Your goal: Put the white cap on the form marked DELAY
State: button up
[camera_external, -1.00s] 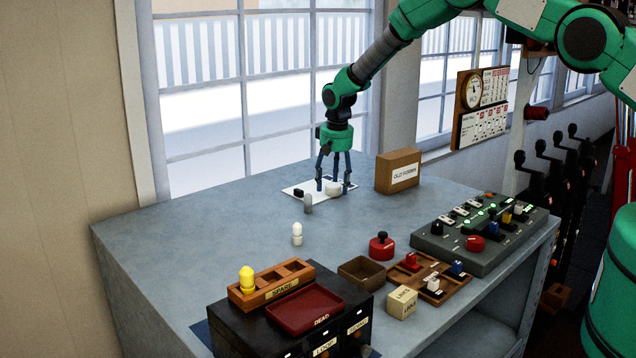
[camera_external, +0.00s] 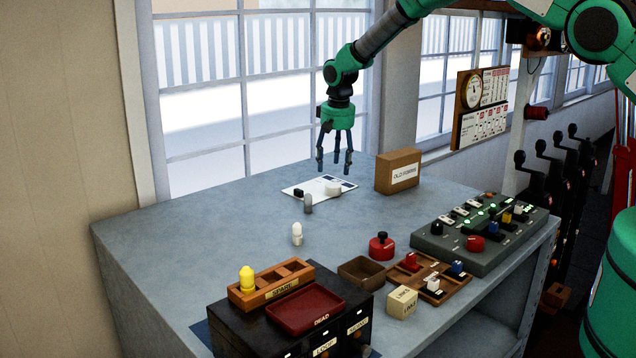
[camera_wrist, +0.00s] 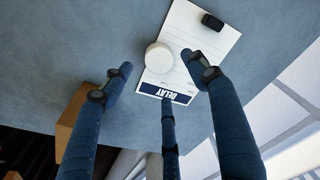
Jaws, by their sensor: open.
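The white cap (camera_external: 332,188) rests on the white form (camera_external: 318,184) near the window. In the wrist view the round white cap (camera_wrist: 158,56) lies on the form (camera_wrist: 183,20), just above its dark blue DELAY label (camera_wrist: 165,96) and near one long edge. A small black block (camera_wrist: 212,21) sits at the form's other end. My gripper (camera_external: 335,168) is above the form, its fingers pointing down. It is open and empty, clear of the cap. In the wrist view its spread fingers (camera_wrist: 162,80) frame the cap.
The OLD FORMS box (camera_external: 398,172) stands right of the form. A grey peg (camera_external: 308,204) and a white peg (camera_external: 297,234) stand in front of it. A switch panel (camera_external: 480,234), trays and a SPARE rack (camera_external: 272,284) occupy the bench front. The bench's left side is clear.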

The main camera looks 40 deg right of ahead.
jog(key=shift+s+a+r+b, duration=0.1)
jog(key=shift+s+r+b, duration=0.1)
jog(key=shift+r, duration=1.15)
jog(key=shift+s+r+b, duration=0.1)
jog(key=shift+r+b, duration=0.1)
jog(key=shift+r, duration=1.15)
jog(key=shift+r, duration=0.1)
jog(key=s+r+n+t, duration=0.1)
jog(key=s+r, duration=0.4)
jog(key=r, duration=0.5)
jog(key=s+r, duration=0.5)
jog(key=r, duration=0.5)
jog(key=s+a+r+n+t, duration=0.1)
jog(key=s+r, duration=1.3)
jog(key=s, duration=0.2)
jog(key=s+r+n+t, duration=0.1)
jog(key=s+r, duration=0.2)
jog(key=s, duration=0.6)
jog(key=s+r, duration=0.3)
jog(key=s, duration=0.6)
jog(key=s+a+f+n+t, duration=0.1)
jog(key=s+f, duration=0.2)
jog(key=s, duration=1.6)
jog(key=shift+s+a+f, duration=0.2)
jog(key=shift+s, duration=0.2)
